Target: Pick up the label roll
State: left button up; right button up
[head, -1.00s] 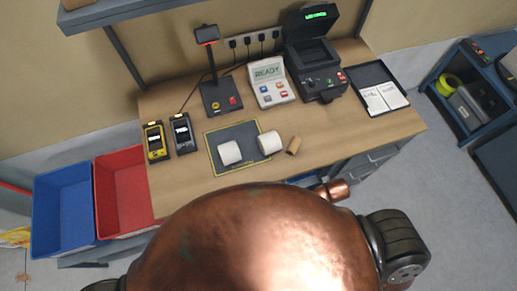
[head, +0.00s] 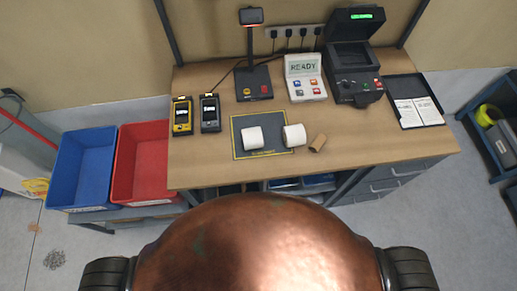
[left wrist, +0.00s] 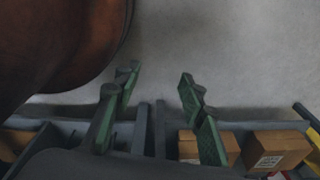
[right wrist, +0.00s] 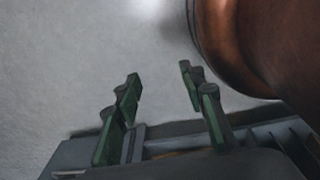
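A white label roll (head: 253,138) lies on its side on the dark yellow-edged mat (head: 240,124) on the wooden bench. A second white label roll (head: 294,135) lies at the mat's right edge. A brown cardboard core (head: 318,143) lies to its right. In the left wrist view my left gripper (left wrist: 158,85) has its green fingers spread, with nothing between them. In the right wrist view my right gripper (right wrist: 158,80) is also open and empty. Neither gripper shows in the head view; both are away from the rolls.
The bench (head: 210,174) also holds two handheld scanners (head: 181,116), a stand (head: 252,80), a READY device (head: 304,77), a black printer (head: 355,70) and a clipboard (head: 415,102). Blue (head: 83,168) and red (head: 140,162) bins stand left. The bench's front strip is clear.

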aim_at(252, 137)
jog(key=k, duration=1.1)
jog(key=u, duration=0.6)
jog(key=i, duration=1.25)
jog(key=z, duration=0.5)
